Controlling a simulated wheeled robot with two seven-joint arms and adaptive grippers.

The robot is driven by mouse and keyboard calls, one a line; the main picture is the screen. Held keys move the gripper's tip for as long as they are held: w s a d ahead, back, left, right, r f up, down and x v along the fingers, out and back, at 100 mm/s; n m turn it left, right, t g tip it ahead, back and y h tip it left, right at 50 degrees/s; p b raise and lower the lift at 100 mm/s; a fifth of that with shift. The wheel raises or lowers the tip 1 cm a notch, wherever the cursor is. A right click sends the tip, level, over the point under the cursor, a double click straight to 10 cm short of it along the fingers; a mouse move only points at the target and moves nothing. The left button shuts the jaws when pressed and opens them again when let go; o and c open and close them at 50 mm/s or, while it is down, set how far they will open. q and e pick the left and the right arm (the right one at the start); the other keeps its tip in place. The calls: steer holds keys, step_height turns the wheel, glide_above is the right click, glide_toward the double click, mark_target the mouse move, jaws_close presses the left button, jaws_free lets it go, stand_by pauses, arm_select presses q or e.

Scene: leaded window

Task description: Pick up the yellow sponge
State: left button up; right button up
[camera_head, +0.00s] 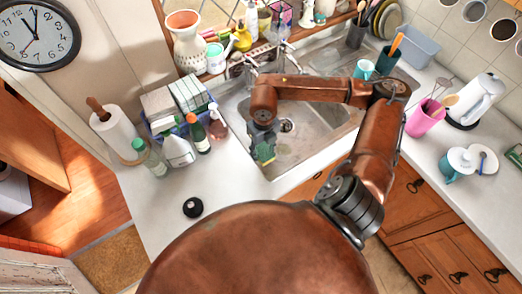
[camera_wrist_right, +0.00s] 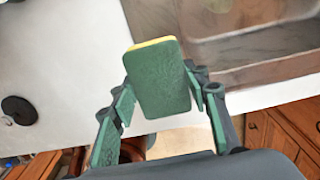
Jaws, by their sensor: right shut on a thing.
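The yellow sponge (camera_wrist_right: 158,80) has a broad green scouring face and a thin yellow edge showing at its top in the right wrist view. My right gripper (camera_head: 264,150) is over the sink's near-left edge in the head view. In the right wrist view its two green-padded fingers are on either side of the sponge, shut on it. The sponge appears held up in front of the counter and sink edge. My left gripper is not in view.
The steel sink (camera_head: 312,148) lies below my right arm. Spray and soap bottles (camera_head: 177,150), a dish rack (camera_head: 180,100) and a paper towel roll (camera_head: 113,130) stand left of it. A black round object (camera_head: 193,207) lies on the otherwise clear near-left counter (camera_head: 160,225).

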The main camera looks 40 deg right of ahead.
mark_target(267, 157)
steer(key=s+r, duration=0.1)
steer(key=r, duration=0.1)
steer(key=s+a+r, duration=0.1)
steer(key=s+r, duration=0.1)
steer(key=shift+s, duration=0.1)
steer(key=s+a+r+b, duration=0.1)
steer(key=s+a+r, duration=0.2)
steer(key=s, duration=0.5)
steer(key=shift+r, duration=0.35)
steer(key=shift+s+d, duration=0.1)
